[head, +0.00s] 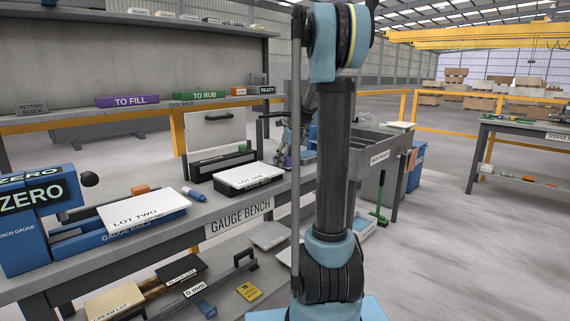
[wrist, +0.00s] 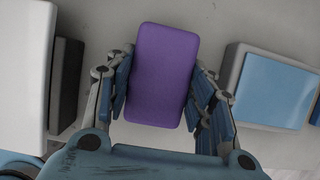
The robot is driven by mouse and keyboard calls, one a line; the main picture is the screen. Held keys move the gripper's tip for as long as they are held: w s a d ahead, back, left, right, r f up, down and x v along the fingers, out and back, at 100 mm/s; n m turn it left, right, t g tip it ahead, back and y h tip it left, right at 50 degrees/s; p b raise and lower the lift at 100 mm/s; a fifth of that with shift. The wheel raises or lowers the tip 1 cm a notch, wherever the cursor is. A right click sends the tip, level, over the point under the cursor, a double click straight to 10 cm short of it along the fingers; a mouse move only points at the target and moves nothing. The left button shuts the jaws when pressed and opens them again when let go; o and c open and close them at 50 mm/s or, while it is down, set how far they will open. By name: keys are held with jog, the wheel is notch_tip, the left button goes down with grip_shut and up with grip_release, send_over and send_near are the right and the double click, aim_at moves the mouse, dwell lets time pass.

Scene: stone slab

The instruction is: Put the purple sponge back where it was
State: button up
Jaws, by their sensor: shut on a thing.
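The purple sponge (wrist: 163,75) is a rounded block between the two fingers of my gripper (wrist: 162,82) in the wrist view. The fingers press on its left and right sides, and its near end lies close to the palm. In the head view my gripper (head: 286,144) is small, beyond the gauge bench's lidded box and partly hidden by my arm. A bit of purple (head: 288,161) shows just below it. I cannot tell whether the sponge touches the grey surface beneath.
The head view shows the gauge bench (head: 215,207), a LOT ONE box (head: 249,177), a LOT TWO box (head: 143,210) and a grey sink unit (head: 385,143).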

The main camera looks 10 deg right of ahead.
jog(key=shift+f, duration=0.55)
jog(key=o, duration=1)
jog(key=shift+r, duration=0.1)
jog(key=v, duration=1.2)
